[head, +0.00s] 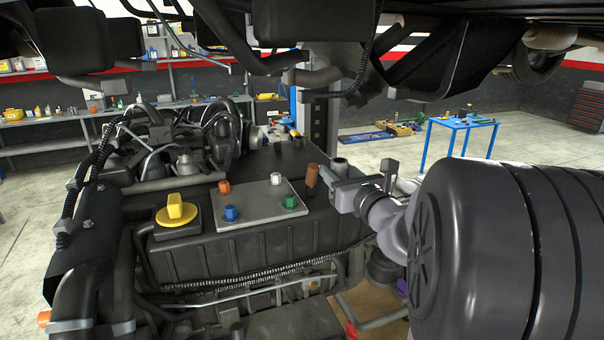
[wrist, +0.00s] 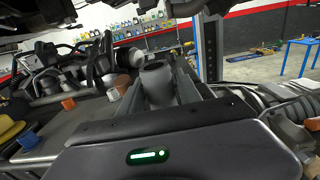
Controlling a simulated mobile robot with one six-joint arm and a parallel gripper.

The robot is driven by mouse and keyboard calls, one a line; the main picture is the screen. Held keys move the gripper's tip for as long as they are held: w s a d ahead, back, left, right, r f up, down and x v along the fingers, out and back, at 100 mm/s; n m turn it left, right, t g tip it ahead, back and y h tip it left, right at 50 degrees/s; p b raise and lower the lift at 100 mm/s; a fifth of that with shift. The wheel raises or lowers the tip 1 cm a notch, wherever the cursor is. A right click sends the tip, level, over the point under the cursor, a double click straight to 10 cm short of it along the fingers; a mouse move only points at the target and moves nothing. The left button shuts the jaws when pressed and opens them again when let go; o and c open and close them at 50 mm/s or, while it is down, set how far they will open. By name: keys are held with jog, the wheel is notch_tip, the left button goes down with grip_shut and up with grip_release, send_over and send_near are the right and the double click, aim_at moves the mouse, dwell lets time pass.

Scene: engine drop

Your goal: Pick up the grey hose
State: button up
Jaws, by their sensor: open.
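My gripper (head: 332,186) reaches in from the right over the dark engine block (head: 290,235), its fingers pointing left. In the wrist view its two grey fingers (wrist: 163,92) are apart. A short grey hose end (wrist: 156,78) with a round open top shows in the gap between the fingers; its lower part is hidden. I cannot tell whether either finger touches it.
A brown upright piece (head: 312,180) stands close to the fingertips. A grey plate (head: 258,207) with several coloured caps and a yellow cap (head: 176,210) lie left. Dark pipes (head: 240,45) hang overhead. A blue table (head: 458,125) stands far back on clear floor.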

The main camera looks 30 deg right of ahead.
aim_at(339, 159)
jog(key=shift+s+a, duration=0.1)
jog(key=shift+s, duration=0.05)
jog(key=shift+c, duration=1.3)
grip_shut()
jog(key=shift+r, duration=0.2)
notch_tip(339, 159, up, 4)
jog(key=p, duration=0.3)
jog(key=shift+f, duration=0.1)
jog(key=a+v, duration=0.1)
jog(key=v, duration=1.4)
jog(key=shift+s+a+r, duration=0.25)
jog(key=shift+r, duration=0.15)
